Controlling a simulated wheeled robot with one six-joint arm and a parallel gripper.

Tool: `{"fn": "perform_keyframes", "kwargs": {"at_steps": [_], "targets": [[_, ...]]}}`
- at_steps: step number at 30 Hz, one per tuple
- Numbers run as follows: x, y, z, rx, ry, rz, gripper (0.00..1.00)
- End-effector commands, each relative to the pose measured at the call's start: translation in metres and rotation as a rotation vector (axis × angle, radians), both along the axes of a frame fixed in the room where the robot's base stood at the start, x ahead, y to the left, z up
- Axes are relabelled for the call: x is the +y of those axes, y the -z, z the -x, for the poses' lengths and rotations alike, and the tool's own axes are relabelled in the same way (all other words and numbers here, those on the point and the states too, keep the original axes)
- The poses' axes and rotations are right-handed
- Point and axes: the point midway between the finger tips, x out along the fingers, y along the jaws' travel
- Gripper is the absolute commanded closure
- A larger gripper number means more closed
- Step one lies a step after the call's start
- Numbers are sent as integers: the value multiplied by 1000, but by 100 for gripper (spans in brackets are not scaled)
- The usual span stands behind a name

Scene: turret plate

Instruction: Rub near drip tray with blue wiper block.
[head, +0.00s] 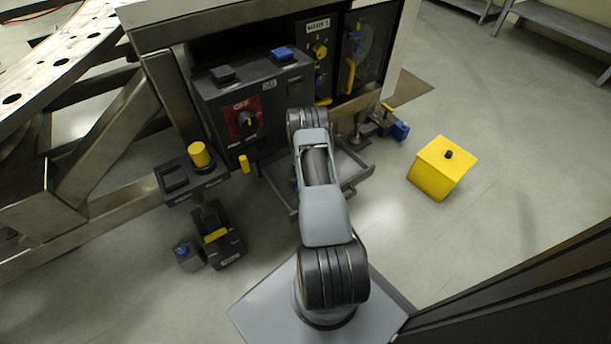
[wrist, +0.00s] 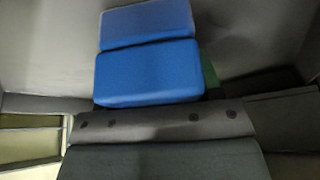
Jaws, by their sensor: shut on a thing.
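The blue wiper block (wrist: 148,70) fills the upper middle of the wrist view, held at my gripper (wrist: 150,103). My gripper is shut on it; the fingertips are mostly hidden by the block. In the head view my arm covers the gripper and nearly all of the block. The near drip tray (head: 358,178) is a shallow grey tray low in front of the dark control box, and my arm reaches over its middle. In the wrist view grey metal surfaces surround the block. I cannot tell whether the block touches the tray.
A dark control box (head: 215,100) with a red-backed switch stands behind the tray. A pedestal with a yellow button (head: 200,155) stands at left. A yellow box (head: 441,168) sits on the floor at right. Clear floor lies around the yellow box.

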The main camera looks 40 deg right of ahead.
Motion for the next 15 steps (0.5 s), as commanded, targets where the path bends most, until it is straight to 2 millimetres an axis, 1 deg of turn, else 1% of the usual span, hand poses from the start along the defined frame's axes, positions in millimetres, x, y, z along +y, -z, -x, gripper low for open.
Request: {"fn": "perform_keyframes", "kwargs": {"at_steps": [1,6,15], "targets": [[6,0,1,4,-2,-3,70],[20,1,-1,4,0,-5,70],[32,1,-2,6,-1,-4,70]]}}
